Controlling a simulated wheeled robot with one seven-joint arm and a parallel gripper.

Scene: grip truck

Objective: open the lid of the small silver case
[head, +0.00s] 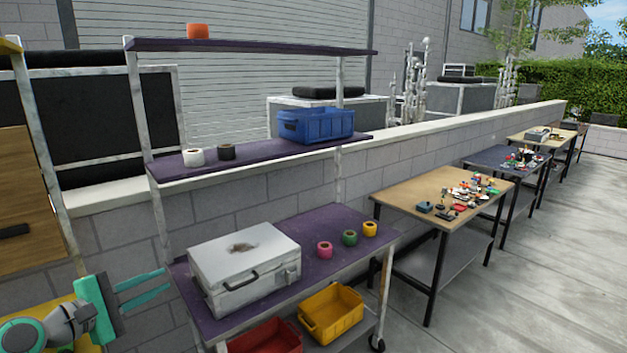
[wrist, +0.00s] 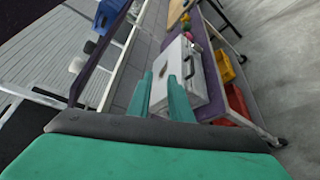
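The small silver case (head: 244,262) lies shut on the purple shelf of a cart. A brown stain marks its lid, and a dark handle (head: 242,283) is on its front side. My gripper (head: 141,289) is at the lower left in the head view, left of the case and apart from it. Its two teal fingers are spread with nothing visible between them. In the wrist view, my gripper (wrist: 162,90) points toward the case (wrist: 183,68), which lies beyond the fingertips and is partly hidden by a finger.
Pink, green and yellow tape rolls (head: 349,238) sit right of the case. A yellow bin (head: 331,312) and a red bin (head: 268,338) are below. An upper shelf (head: 240,157) holds a blue crate (head: 316,125). Concrete floor (head: 500,310) is clear at right.

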